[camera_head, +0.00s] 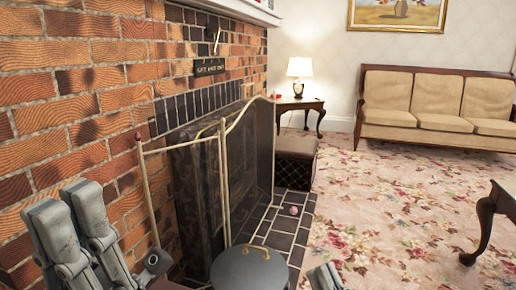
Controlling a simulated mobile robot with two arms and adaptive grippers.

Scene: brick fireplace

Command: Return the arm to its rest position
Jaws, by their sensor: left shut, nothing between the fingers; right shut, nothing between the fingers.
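My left gripper (66,208) is at the lower left, in front of the brick wall, its grey fingers pointing up. It is shut and holds nothing. Of my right gripper (325,277) only a grey tip shows at the bottom edge, right of the round black lid. It is shut and empty. The rest of the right gripper and arm is out of view.
The brick fireplace (75,110) and a fire screen (250,160) with brass rods stand close to my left gripper. A round black lidded container (250,268) is at bottom centre. A dark table leg (485,222) is at right. Floral carpet (380,215) between is clear.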

